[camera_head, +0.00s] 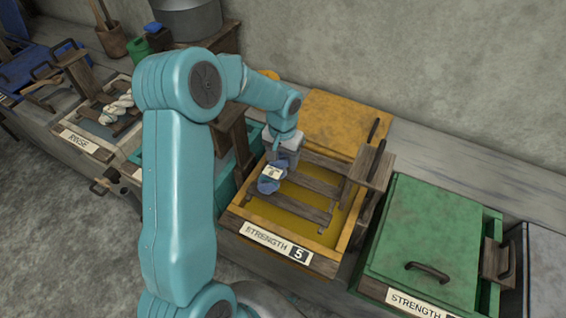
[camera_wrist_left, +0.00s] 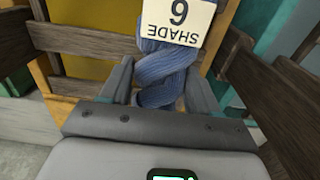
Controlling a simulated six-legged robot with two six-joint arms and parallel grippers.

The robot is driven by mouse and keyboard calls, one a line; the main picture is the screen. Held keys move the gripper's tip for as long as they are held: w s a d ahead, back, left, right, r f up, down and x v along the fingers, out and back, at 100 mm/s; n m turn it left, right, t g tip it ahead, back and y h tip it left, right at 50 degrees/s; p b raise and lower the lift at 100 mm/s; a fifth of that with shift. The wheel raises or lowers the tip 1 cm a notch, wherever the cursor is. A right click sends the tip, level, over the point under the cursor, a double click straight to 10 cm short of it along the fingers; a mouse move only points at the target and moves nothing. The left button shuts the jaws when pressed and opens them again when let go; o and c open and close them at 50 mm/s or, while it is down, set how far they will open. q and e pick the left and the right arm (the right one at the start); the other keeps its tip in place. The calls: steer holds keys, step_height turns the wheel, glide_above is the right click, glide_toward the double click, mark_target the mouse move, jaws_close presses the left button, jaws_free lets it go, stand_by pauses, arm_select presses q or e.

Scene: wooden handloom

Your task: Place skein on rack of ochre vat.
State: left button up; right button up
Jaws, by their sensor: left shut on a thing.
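A blue twisted skein (camera_head: 270,181) with a pale tag is over the ochre vat (camera_head: 325,235), whose front label reads STRENGTH 5. My left gripper (camera_head: 279,163) is shut on the skein, from above. In the left wrist view the skein (camera_wrist_left: 165,72) lies between the two fingers (camera_wrist_left: 160,88), and its tag reads SHADE 6. The rack (camera_head: 292,207) of wooden slats spans the vat over yellow liquid. The skein is above the rack's left end; I cannot tell whether it touches the slats. My right gripper is not in view.
The ochre lid (camera_head: 335,122) lies open behind the vat. A wooden post and board (camera_head: 372,166) stand at the vat's right side. A green-lidded vat (camera_head: 425,238) is to the right. A rinse tub (camera_head: 85,142) with a white skein (camera_head: 117,108) is to the left.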

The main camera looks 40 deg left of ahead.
mark_target(283, 164)
arm_select(q)
step_height(283, 164, down, 3)
steer(key=shift+w+a+f, duration=0.1)
steer(key=shift+w, duration=0.05)
steer(key=shift+f+b, duration=0.1)
steer(key=shift+b, duration=0.2)
steer(key=o, duration=1.2)
steer(key=shift+c, duration=0.2)
